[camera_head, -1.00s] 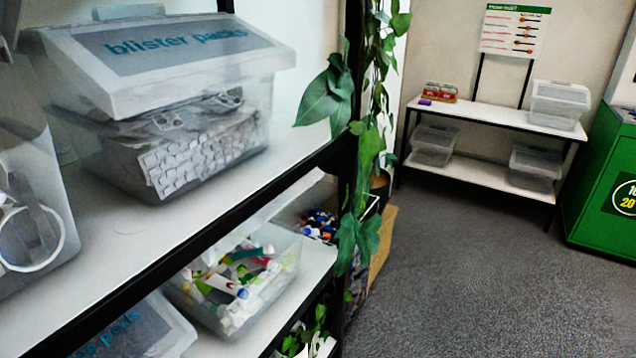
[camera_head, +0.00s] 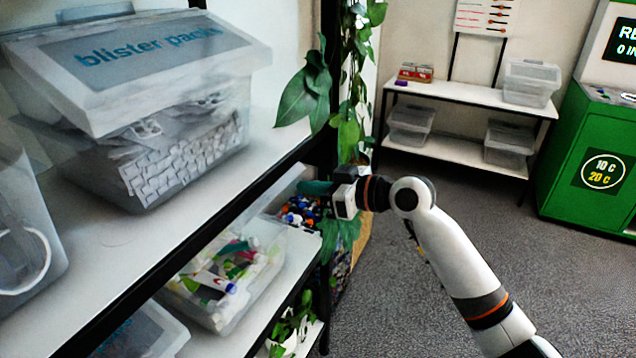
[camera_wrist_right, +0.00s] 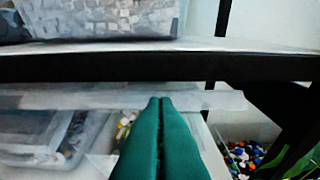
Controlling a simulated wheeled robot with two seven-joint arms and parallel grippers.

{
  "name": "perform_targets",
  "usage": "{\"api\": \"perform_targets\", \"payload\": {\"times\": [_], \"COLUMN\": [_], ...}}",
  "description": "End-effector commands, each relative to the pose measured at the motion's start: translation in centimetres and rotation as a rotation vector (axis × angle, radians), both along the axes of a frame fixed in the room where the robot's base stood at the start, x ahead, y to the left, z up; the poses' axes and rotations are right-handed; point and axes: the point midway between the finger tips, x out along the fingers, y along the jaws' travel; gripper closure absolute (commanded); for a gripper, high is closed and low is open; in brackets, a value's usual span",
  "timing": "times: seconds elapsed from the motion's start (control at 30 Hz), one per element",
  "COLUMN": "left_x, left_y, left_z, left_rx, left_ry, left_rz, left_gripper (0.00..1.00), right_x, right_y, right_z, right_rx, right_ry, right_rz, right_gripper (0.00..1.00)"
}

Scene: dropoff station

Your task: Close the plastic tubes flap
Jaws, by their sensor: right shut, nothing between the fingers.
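The plastic tubes bin (camera_head: 262,285) is a clear box on the lower shelf, and colourful tubes (camera_head: 225,272) show inside it. Its flap is hard to make out in the head view. In the right wrist view a pale translucent strip (camera_wrist_right: 215,100), which looks like the flap's edge, runs across just under the upper shelf. My right gripper (camera_head: 318,187) has green fingers and is beyond the bin, near the shelf's far post. In the wrist view its fingertips (camera_wrist_right: 160,100) are together and overlap the strip; I cannot tell whether they touch it. My left gripper is out of view.
The upper shelf edge (camera_wrist_right: 270,66) lies just above the fingers in the wrist view. A blister packs bin (camera_head: 150,110) stands on that shelf. A bin of coloured caps (camera_head: 300,212) sits beyond the tubes bin. Leaves hang by the post. The floor (camera_head: 390,300) at right is open.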

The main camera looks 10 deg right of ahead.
Motion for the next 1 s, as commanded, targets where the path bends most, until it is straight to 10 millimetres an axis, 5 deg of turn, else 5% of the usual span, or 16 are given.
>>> {"api": "perform_targets", "payload": {"times": [0.4,1.0], "left_x": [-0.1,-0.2], "left_y": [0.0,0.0], "left_z": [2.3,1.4], "left_rx": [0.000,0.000], "left_ry": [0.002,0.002], "left_rz": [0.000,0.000], "left_gripper": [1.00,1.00], "right_x": [3.6,3.8], "right_y": [4.8,5.0], "right_z": [-1.2,-2.1], "right_rx": [0.002,0.008], "right_ry": [0.001,-0.006], "right_rz": [-0.001,-0.002], "right_gripper": [1.00,1.00]}}
